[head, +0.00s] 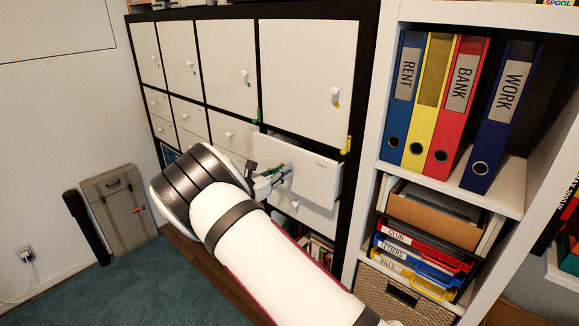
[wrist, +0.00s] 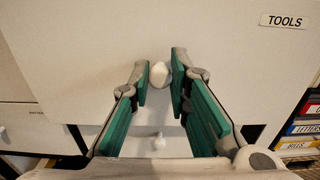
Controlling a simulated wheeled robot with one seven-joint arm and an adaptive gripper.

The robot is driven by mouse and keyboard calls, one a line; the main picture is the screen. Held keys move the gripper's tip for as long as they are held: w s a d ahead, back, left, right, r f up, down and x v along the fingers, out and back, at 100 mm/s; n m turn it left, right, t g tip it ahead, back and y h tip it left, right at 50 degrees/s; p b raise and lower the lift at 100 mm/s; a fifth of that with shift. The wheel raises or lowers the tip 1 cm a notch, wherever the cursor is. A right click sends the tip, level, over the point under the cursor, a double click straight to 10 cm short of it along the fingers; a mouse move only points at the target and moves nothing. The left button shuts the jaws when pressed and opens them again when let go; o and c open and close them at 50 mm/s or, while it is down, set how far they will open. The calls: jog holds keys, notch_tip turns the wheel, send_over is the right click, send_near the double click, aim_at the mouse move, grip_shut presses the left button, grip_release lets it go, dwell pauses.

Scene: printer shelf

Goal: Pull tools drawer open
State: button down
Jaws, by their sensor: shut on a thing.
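The tools drawer (head: 318,180) is a white front in the dark-framed cabinet. It stands out from the cabinet face, with a dark gap above it. Its TOOLS label (wrist: 284,20) is at the upper right in the wrist view. My gripper (wrist: 160,76) is at the drawer front, its green-padded fingers on either side of the round white knob (wrist: 159,72), shut on it. In the head view my gripper (head: 276,177) reaches the drawer front from the left, and my arm hides part of the cabinet below.
A lower white drawer with its own knob (wrist: 158,141) is below. White cabinet doors (head: 305,75) are above. A white shelf (head: 502,190) with binders and paper trays (head: 415,255) stands close on the right. A grey case (head: 122,205) leans on the left wall. Teal carpet (head: 150,285) is clear.

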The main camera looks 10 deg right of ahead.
jog(key=v, duration=1.7)
jog(key=shift+s+a, duration=0.2)
jog(key=c, duration=1.5)
grip_release()
jog(key=v, duration=1.2)
